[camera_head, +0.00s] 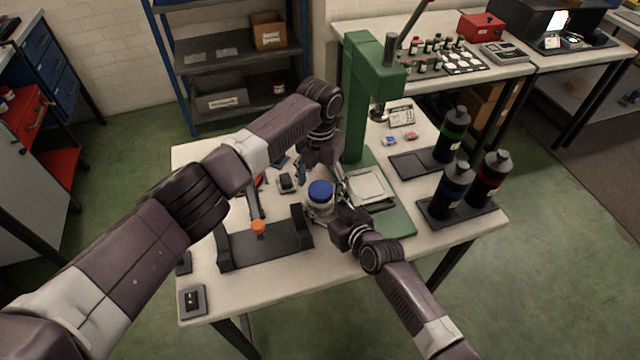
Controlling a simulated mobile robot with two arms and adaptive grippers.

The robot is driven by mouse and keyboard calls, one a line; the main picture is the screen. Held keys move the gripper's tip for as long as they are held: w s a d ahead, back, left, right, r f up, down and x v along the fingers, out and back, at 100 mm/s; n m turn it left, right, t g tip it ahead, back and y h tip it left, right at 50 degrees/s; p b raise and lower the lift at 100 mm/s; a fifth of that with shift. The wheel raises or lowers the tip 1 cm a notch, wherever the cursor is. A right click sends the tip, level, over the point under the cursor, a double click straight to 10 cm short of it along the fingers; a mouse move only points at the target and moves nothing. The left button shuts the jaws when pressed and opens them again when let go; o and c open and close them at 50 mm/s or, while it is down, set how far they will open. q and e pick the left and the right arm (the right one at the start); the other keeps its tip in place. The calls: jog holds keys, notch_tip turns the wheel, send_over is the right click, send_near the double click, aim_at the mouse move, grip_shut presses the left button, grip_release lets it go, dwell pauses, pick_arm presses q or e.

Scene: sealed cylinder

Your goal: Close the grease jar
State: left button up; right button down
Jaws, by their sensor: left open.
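The grease jar (319,204) stands on the white table, a pale body with a blue lid (320,189) over its top. I cannot tell whether the lid is tight. My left gripper (320,174) points down just above and behind the lid, open, its fingers apart. My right gripper (338,212) reaches in from the lower right to the jar's right side. Its fingertips are small and partly hidden against the jar, so I cannot tell whether they grip it.
A green press (360,110) stands behind and right of the jar. A black rack (265,243) with an orange-topped item (258,227) is at the front left. Dark bottles (488,180) stand at the right. The table's front strip (290,285) is clear.

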pick_arm(q)
jog(key=shift+r, duration=2.25)
jog(key=shift+c, duration=0.4)
